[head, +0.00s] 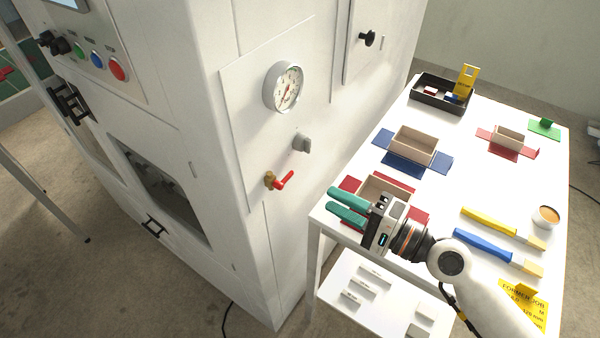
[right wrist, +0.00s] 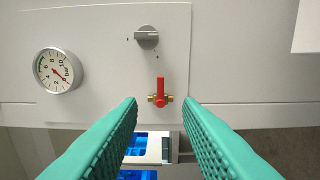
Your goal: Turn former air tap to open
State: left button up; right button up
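The air tap (head: 279,181) is a brass valve with a red lever on the side panel of the white machine. In the right wrist view the tap (right wrist: 160,91) lies ahead between my fingertips, with its lever pointing up in that picture, across the brass pipe line. My right gripper (head: 332,204) has green fingers spread apart. It is open and empty, to the right of the tap and clear of it. The fingers also show in the right wrist view (right wrist: 161,103). My left gripper is in neither view.
A round pressure gauge (head: 284,87) and a grey rotary knob (head: 302,143) sit above the tap on the panel. A white table (head: 455,180) stands at the right, carrying box trays, coloured sheets, brushes and a black bin (head: 443,95). Free space lies between tap and gripper.

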aim_at(290, 177)
jog(key=p+x, duration=0.3)
jog(key=x, duration=0.5)
jog(key=shift+r, duration=0.1)
jog(key=shift+w+a, duration=0.35)
jog(key=shift+a, duration=0.1)
grip_shut()
